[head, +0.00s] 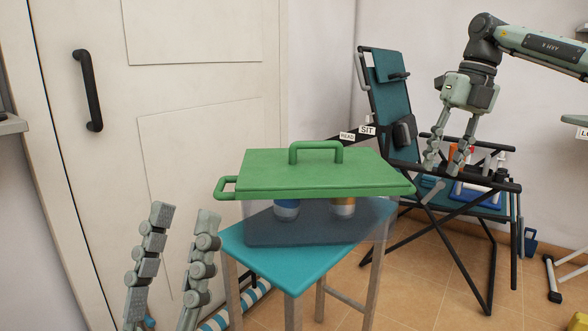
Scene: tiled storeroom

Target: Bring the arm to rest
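My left gripper (183,213) points upward at the lower left, left of the stool. Its two fingers are apart with nothing between them. My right gripper (443,169) hangs down at the right, in front of the folding chair in the picture. Its fingers are apart and I see nothing held between them. Its distance from the chair is hard to tell.
A see-through box (318,226) with a green lid (318,173) stands on a blue stool (245,254), containers inside. A blue tray (478,196) with bottles sits on the folding chair (390,100). A door (200,90) is behind; striped rolls lie below.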

